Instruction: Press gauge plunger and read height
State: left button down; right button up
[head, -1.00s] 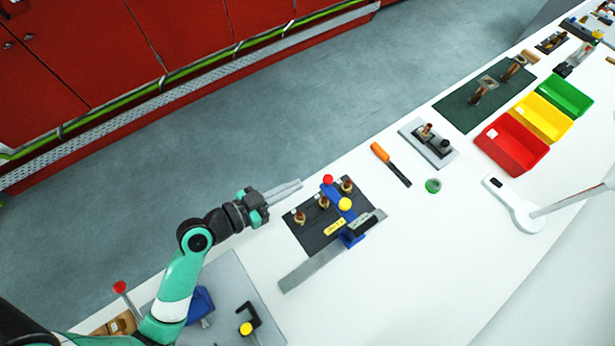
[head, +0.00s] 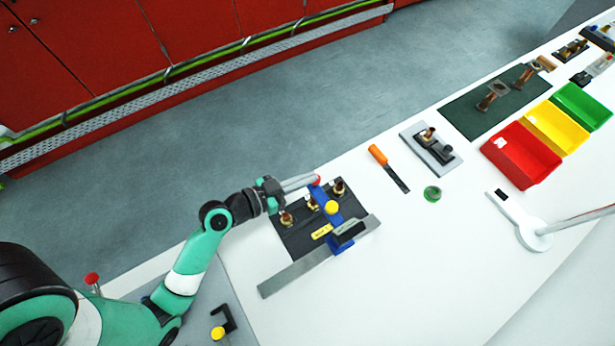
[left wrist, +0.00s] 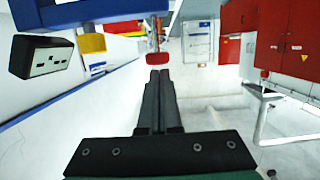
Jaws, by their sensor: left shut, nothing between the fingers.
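A blue gauge (head: 324,196) stands over a dark plate (head: 291,240) holding several brass fittings. Its red plunger knob (head: 314,179) is at the far end, and a yellow knob (head: 331,208) sits on its body. My left gripper (head: 315,179) is shut and empty, its fingertips at the red knob in the head view. In the left wrist view the red knob (left wrist: 158,58) shows just beyond the closed fingertips (left wrist: 159,74); I cannot tell whether they touch. No height reading is legible. My right gripper is not in view.
A long steel strip (head: 294,273) lies along the plate's near side. An orange-handled tool (head: 378,155), a green round piece (head: 432,193), a grey fixture (head: 422,142) and a red bin (head: 518,156) stand to the right. The white bench front is clear.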

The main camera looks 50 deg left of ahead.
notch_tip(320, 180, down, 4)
jog(key=b, duration=0.4)
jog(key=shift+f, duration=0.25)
